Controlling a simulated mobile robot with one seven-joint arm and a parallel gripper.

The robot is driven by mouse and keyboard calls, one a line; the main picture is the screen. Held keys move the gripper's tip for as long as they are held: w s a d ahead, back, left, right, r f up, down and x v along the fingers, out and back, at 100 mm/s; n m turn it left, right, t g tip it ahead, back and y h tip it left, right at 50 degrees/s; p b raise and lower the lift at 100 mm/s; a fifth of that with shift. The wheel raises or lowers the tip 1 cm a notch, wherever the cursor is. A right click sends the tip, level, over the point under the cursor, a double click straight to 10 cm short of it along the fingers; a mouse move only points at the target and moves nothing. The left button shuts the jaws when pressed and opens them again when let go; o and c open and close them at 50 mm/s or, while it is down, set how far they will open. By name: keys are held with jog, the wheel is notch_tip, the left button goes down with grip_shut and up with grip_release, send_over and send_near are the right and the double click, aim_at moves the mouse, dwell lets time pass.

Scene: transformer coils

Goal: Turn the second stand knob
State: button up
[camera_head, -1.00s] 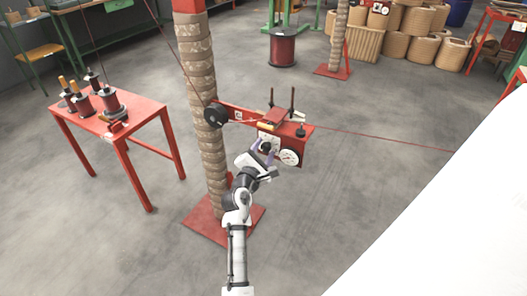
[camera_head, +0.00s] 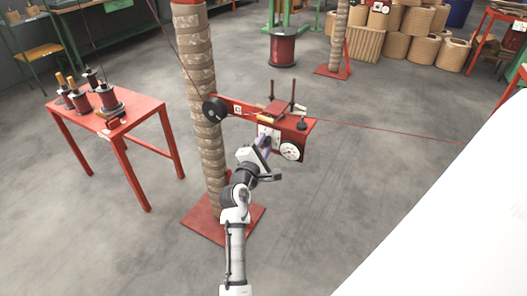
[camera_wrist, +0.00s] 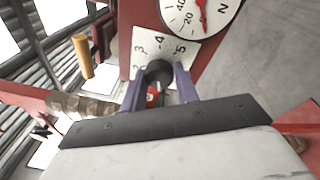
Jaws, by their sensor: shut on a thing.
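The stand is a red box on a red arm (camera_head: 243,108) fixed to a wrapped post. A white scale plate with numbers (camera_wrist: 182,46) is on its face, and a dark round knob (camera_wrist: 159,72) sits in front of the plate. My gripper (camera_wrist: 160,92) has its two purple fingers on either side of this knob, shut on it. In the head view my gripper (camera_head: 264,143) reaches the plate from below, and the knob is mostly hidden there. A round white dial with a red needle (camera_head: 291,151) is to the right of the plate.
A red table (camera_head: 148,106) with several coils stands at the left. The wrapped post (camera_head: 200,90) rises close to my arm's left. A thin red wire (camera_head: 390,131) runs from the stand to the right.

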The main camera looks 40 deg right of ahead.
jog(key=m+b, duration=0.4)
jog(key=shift+a+f, duration=0.1)
jog(key=shift+f, duration=0.2)
jog(key=m+h+b, duration=0.1)
jog(key=m+b, duration=0.3)
jog(key=shift+w+g+b, duration=0.1)
jog(key=shift+g+b, duration=0.2)
jog(key=m+b, duration=0.4)
jog(key=shift+g+h+b, duration=0.3)
jog(key=m+b, duration=0.4)
jog(key=shift+g+h, duration=0.3)
jog(key=shift+g, duration=0.1)
jog(key=m+g+b, duration=0.1)
jog(key=m+b, duration=0.5)
jog(key=m, duration=0.1)
jog(key=shift+r+m, duration=0.15)
jog(key=shift+m, duration=0.15)
jog(key=shift+r+m+g+b, duration=0.1)
jog(key=shift+m+g+b, duration=0.3)
jog(key=shift+m+b, duration=0.7)
jog(key=shift+r+m+g+b, duration=0.1)
jog(key=shift+m+g+b, duration=0.3)
jog(key=shift+m, duration=1.3)
